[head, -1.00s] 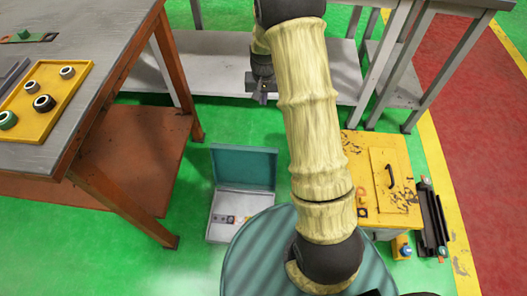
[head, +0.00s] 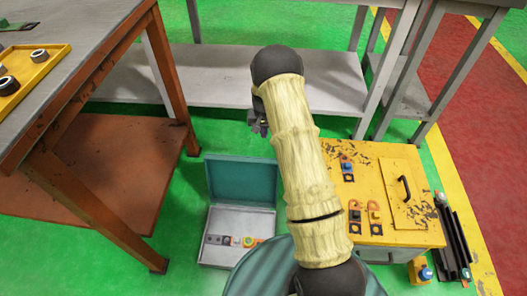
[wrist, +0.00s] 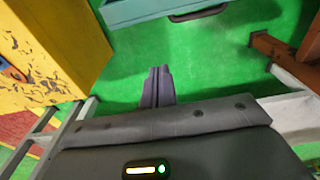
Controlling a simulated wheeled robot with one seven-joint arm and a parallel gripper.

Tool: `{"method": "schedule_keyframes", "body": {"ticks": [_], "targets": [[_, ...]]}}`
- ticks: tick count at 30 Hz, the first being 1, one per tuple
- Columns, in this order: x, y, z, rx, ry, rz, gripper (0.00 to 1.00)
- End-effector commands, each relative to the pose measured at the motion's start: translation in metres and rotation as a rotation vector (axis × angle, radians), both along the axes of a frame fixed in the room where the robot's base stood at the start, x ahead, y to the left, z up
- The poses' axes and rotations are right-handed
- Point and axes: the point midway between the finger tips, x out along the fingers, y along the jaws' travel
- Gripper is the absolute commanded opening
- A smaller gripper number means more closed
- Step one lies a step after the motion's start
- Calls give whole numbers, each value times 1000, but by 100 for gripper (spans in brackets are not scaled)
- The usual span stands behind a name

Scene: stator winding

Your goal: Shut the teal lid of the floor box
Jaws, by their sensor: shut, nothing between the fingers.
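The floor box (head: 216,235) is light grey and stands on the green floor, left of my arm. Its teal lid (head: 240,180) is open, standing up from the box's far edge and leaning back. A teal part (wrist: 130,10) with a dark handle, which looks like the lid's outer side, shows at the top of the wrist view. My gripper (head: 259,128) is partly hidden by my arm and hangs beyond the lid, up and to its right. In the wrist view the gripper (wrist: 158,72) is shut and empty, over bare floor, apart from the teal part.
A yellow cabinet (head: 370,160) with small parts on top stands right of the box. An orange-legged workbench (head: 110,70) with a yellow tray is at left. A grey shelf (head: 310,85) stands behind. Green floor lies free between workbench and box.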

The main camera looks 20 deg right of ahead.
Motion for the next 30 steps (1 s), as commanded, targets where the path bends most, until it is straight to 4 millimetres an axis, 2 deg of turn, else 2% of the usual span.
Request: {"method": "schedule_keyframes", "body": {"ticks": [8, 21, 23, 30], "targets": [[1, -1, -30, 0, 2, 0, 0], [7, -3, -108, 0, 1, 0, 0], [0, 1, -100, 1, 0, 1, 0], [-22, 10, -93, 0, 0, 1, 0]]}}
